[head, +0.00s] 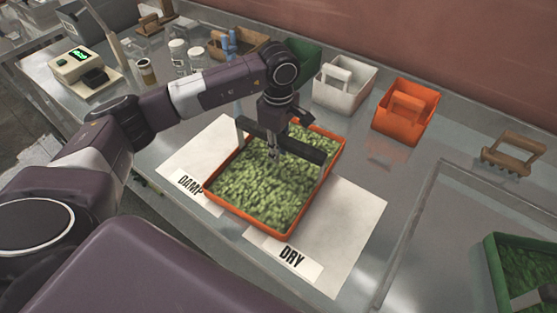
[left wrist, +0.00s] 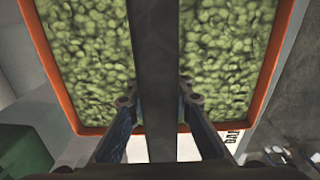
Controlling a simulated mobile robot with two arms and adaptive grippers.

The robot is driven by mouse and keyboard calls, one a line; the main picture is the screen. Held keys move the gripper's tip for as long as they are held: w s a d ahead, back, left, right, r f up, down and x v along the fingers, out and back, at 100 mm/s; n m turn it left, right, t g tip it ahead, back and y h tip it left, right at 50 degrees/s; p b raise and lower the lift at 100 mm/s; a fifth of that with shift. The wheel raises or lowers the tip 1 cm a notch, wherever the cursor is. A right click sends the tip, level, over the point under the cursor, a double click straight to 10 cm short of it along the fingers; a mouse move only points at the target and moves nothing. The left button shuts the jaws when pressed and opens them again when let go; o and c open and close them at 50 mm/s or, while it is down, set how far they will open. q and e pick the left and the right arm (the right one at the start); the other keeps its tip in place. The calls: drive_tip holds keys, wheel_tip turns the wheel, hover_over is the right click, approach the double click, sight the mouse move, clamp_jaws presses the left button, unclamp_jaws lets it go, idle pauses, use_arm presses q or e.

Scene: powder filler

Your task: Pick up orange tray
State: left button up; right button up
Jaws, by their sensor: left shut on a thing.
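The orange tray (head: 290,232) is full of green leafy pieces and overlaps the white sheets marked DAMP and DRY. A dark bar handle (head: 302,148) spans it from side to side. My left gripper (head: 272,153) is above the tray's middle, shut on this handle. In the left wrist view the fingers (left wrist: 158,98) stand on either side of the dark bar, with the orange rim (left wrist: 50,65) around the green pieces. I cannot tell whether the tray touches the table. My right gripper is not in view.
An orange caddy (head: 404,118), a white caddy (head: 342,92) and a green bin stand behind the tray. A green tray (head: 492,265) is at the lower right. Jars and a scale (head: 78,68) stand at the back left.

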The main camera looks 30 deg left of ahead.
use_arm(q)
drive_tip(key=shift+w+r, duration=0.1)
drive_tip(key=shift+r, duration=0.05)
clamp_jaws()
wheel_tip(320, 180, up, 10)
drive_tip(key=b, duration=0.3)
wheel_tip(320, 180, up, 17)
drive_tip(key=p, duration=0.6)
drive_tip(key=shift+p, duration=0.3)
